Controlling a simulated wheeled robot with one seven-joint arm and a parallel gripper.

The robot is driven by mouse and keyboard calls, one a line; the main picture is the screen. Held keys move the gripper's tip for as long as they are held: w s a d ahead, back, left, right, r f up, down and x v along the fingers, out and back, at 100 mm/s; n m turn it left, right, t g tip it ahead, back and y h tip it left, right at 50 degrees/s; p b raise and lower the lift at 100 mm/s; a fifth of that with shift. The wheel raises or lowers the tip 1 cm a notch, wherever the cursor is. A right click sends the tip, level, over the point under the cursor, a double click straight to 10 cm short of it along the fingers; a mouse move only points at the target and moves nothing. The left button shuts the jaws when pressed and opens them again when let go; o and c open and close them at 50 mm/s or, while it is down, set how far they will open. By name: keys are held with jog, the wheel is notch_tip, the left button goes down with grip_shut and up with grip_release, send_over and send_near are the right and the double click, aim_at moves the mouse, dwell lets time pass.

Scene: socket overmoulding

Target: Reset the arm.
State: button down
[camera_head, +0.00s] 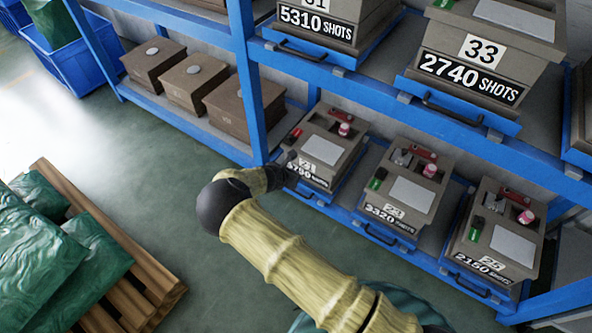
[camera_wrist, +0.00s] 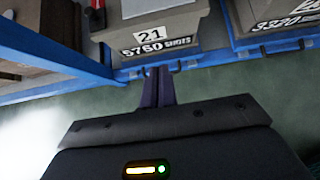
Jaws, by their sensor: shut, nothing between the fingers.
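My arm reaches from the bottom of the head view toward the lower shelf of the blue rack. My gripper (camera_wrist: 158,88) shows in the wrist view, its two dark fingers together with nothing between them. The fingers point at the front of the grey box marked 21, 5760 shots (camera_wrist: 160,30). In the head view this box (camera_head: 322,150) sits on the lower shelf, and my wrist (camera_head: 270,178) is just left of its front. Whether the fingertips touch the tray edge under the box, I cannot tell.
Boxes 23 (camera_head: 405,190) and 25 (camera_head: 500,235) stand to the right on blue trays with black handles. Box 33 (camera_head: 485,55) is on the shelf above. A blue rack post (camera_head: 250,85) rises left of box 21. Green sacks (camera_head: 45,260) lie on a pallet at left. Open floor (camera_head: 130,150) lies between.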

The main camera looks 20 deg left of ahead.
jog(key=shift+w+d, duration=0.2)
jog(key=shift+d, duration=0.2)
jog(key=d+r+m+g, duration=0.3)
jog(key=d+r+m, duration=0.55)
jog(key=d, duration=0.25)
jog(key=d+r+m+g, duration=0.2)
jog(key=d+r+m, duration=0.5)
jog(key=d+m, duration=0.3)
jog(key=s+d+r+m+g+y, duration=0.1)
jog(key=s+d+r+m, duration=0.65)
jog(key=s, duration=0.25)
jog(key=s+d+r+m+y, duration=0.1)
jog(key=s+d+r+m, duration=0.65)
jog(key=s, duration=0.25)
jog(key=w+p+v, duration=0.2)
jog(key=p+v, duration=0.8)
jog(key=p, duration=0.1)
jog(key=w+r+p+v, duration=0.1)
jog(key=w+p+v, duration=0.2)
jog(key=p+v, duration=0.8)
jog(key=w+r+p+v, duration=0.1)
jog(key=w+p+v, duration=0.1)
jog(key=p+v, duration=0.8)
jog(key=shift+w+d+r+p, duration=0.25)
jog(key=shift+d+r+p, duration=0.15)
jog(key=shift+d, duration=0.15)
